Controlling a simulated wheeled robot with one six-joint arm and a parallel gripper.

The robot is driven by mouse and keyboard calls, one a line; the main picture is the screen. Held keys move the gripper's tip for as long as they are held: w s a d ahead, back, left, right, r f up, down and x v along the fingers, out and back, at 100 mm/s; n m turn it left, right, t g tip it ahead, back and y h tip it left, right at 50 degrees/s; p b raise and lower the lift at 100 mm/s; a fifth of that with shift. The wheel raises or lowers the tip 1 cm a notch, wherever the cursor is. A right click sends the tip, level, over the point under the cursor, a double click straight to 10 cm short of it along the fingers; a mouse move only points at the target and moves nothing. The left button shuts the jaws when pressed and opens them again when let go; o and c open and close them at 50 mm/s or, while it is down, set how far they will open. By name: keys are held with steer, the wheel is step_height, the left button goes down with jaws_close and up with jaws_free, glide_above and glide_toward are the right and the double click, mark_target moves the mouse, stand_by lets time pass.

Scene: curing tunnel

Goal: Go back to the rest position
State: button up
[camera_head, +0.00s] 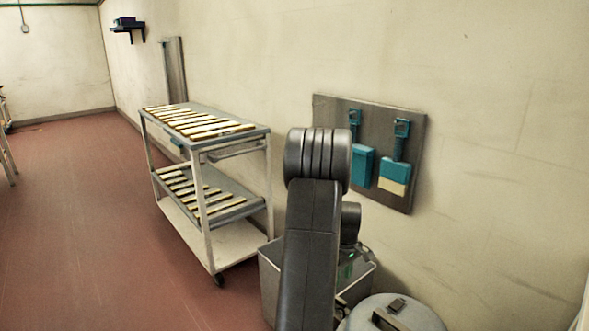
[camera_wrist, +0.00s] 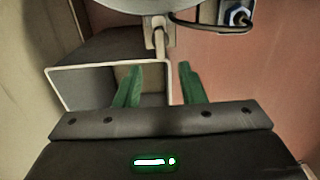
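My gripper (camera_wrist: 160,65) shows in the wrist view with its two green fingers apart. Nothing sits between them, and the gap looks empty. In the head view my dark arm rises in the middle and hides most of the gripper, which is low over the metal bin (camera_head: 269,285) beside the wall. In the wrist view the bin's pale rim (camera_wrist: 58,88) lies beyond the fingers, at left and centre. I cannot tell how far the fingertips are above it.
A round grey lidded container (camera_head: 420,318) stands right of the bin. A two-shelf white trolley (camera_head: 207,235) holding several pale slats stands to the left. A wall board (camera_head: 335,110) holds two teal brushes. Red floor (camera_head: 80,220) is clear at left.

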step_height(320, 180, down, 9)
steer(key=shift+f+b, duration=0.2)
steer(key=shift+b, duration=0.75)
steer(key=shift+r, duration=0.1)
